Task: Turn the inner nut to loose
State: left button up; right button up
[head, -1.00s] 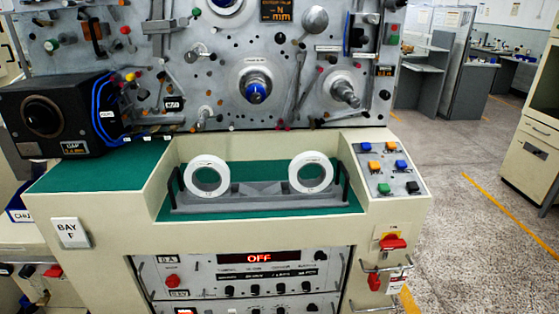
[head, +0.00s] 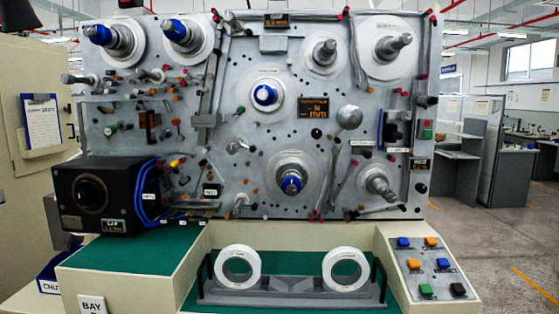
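A grey machine panel (head: 225,130) carries several winding spindles on white round flanges. Blue nuts or caps show on the upper left spindle (head: 98,33), the one beside it (head: 178,31), the centre spindle (head: 265,95) and the lower centre spindle (head: 291,184). Plain grey spindles are at the upper middle (head: 326,51), upper right (head: 393,45) and lower right (head: 379,185). I cannot tell which part is the inner nut, or whether any nut is tight or loose. Neither of my grippers is in the head view.
A black box (head: 105,195) with blue cables stands at the panel's left. Two white rings (head: 238,247) (head: 346,250) stand on a grey rack (head: 290,287) in front. A button panel (head: 430,262) is at the right. Many small pegs and levers crowd the panel.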

aim_at(179, 33)
jog(key=i+j, duration=0.1)
jog(key=j, duration=0.3)
jog(key=i+j, duration=0.1)
jog(key=j, duration=0.3)
jog(key=i+j, duration=0.1)
jog(key=j, duration=0.3)
jog(key=i+j, duration=0.1)
jog(key=j, duration=0.3)
jog(key=u, duration=0.05)
